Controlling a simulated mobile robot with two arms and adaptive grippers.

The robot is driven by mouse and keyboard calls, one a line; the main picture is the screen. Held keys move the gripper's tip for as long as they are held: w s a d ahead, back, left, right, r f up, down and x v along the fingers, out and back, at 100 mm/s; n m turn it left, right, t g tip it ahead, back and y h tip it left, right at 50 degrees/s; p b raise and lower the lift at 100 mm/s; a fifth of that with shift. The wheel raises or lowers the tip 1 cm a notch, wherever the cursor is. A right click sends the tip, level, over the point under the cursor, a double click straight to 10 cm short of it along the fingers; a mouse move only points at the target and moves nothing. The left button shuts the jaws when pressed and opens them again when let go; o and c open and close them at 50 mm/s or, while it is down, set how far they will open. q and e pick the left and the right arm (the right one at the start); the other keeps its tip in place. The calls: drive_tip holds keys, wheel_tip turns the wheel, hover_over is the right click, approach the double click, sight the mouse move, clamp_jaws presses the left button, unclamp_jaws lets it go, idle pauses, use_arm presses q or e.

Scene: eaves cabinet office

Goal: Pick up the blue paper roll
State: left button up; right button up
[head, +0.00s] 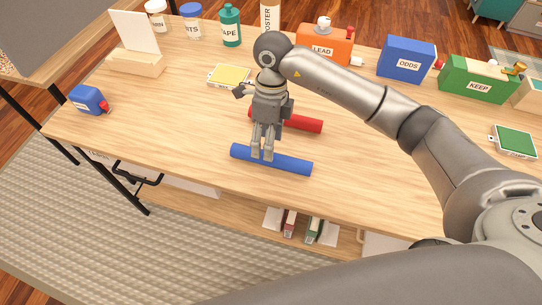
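The blue paper roll (290,163) lies on the wooden tabletop near its front edge, its long side running roughly left to right. My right gripper (262,156) points down over the left part of the roll. Its two fingers stand close together with a narrow gap, and the tips overlap the roll in the picture. I cannot tell whether they touch it or close on it. A red paper roll (302,122) lies just behind, partly hidden by the gripper. My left gripper is not in view.
Along the back stand a green bottle (230,26), an orange LEAD box (324,46), a blue ODDS box (405,61) and a green KEEP box (477,80). A yellow pad (230,76) lies behind the gripper. The table's left front is clear.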

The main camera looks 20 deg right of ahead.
drive_tip(key=f, duration=0.1)
drive_tip(key=s+f, duration=0.1)
drive_tip(key=f, duration=0.1)
drive_tip(key=shift+a+f+p, duration=0.1)
drive_tip(key=shift+f+p, duration=0.1)
drive_tip(key=shift+p, duration=0.15)
drive_tip(key=shift+f, duration=0.4)
drive_tip(key=c, duration=1.1)
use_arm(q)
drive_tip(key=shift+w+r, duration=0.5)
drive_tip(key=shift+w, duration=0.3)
use_arm(e)
drive_tip(key=shift+c, duration=0.2)
